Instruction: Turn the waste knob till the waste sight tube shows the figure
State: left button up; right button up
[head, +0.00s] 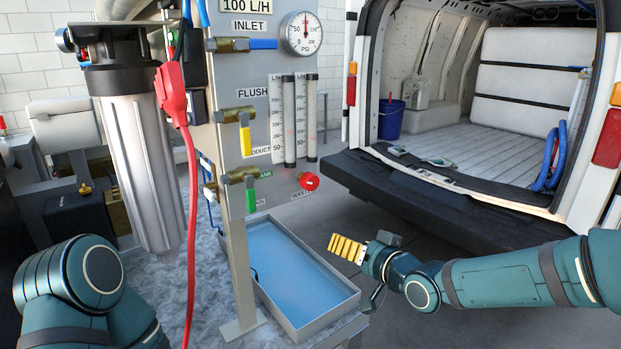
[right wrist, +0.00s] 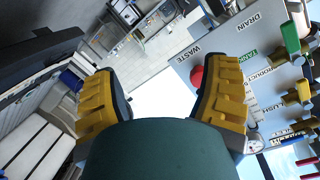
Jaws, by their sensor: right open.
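The red waste knob (head: 309,181) sits low on the right edge of the grey panel, beside a partly hidden WASTE label. Two upright sight tubes with scales stand above it, a left one (head: 289,120) and a right one (head: 311,118); their readings are too small to tell. A sign (head: 247,6) reads 100 L/H. My right gripper (head: 346,249), with yellow fingers, is open and empty, below and right of the knob and apart from it. In the right wrist view the red knob (right wrist: 197,77) shows beside the right-hand finger of the open gripper (right wrist: 160,95). My left gripper is out of view.
A blue-bottomed tray (head: 300,318) lies below the panel. Yellow (head: 246,140) and green (head: 251,196) valve handles and a pressure gauge (head: 302,33) are on the panel. A red cable (head: 192,230) hangs in front. An open van's bumper (head: 430,195) is at right.

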jog(key=n+t+y, duration=0.1)
jog(key=n+y, duration=0.1)
send_near(314, 182)
jog(key=v, duration=0.3)
jog(key=b+x, duration=0.1)
jog(key=x, duration=1.3)
jog(key=shift+a, duration=0.1)
jog(key=c, duration=1.2)
